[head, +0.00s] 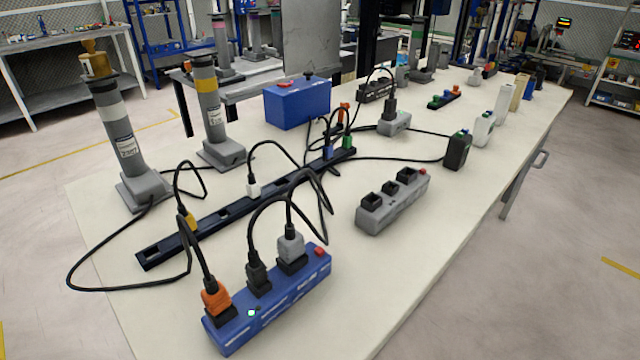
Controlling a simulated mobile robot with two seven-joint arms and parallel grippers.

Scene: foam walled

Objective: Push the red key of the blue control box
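The blue control box (299,106) stands on the white table, left of the middle and towards the back in the head view. A red key (285,84) shows on its top at the left, and a small black knob (308,75) sits to the right of it. The front and right faces of the box are visible and nothing touches the key. Neither of my grippers is in view.
A blue power strip (265,317) with plugs and a red switch (320,251) lies at the table's front. A black strip (215,208) and looping cables lie between it and the box. Grey posts (214,107) stand left. A grey strip (393,207) lies right.

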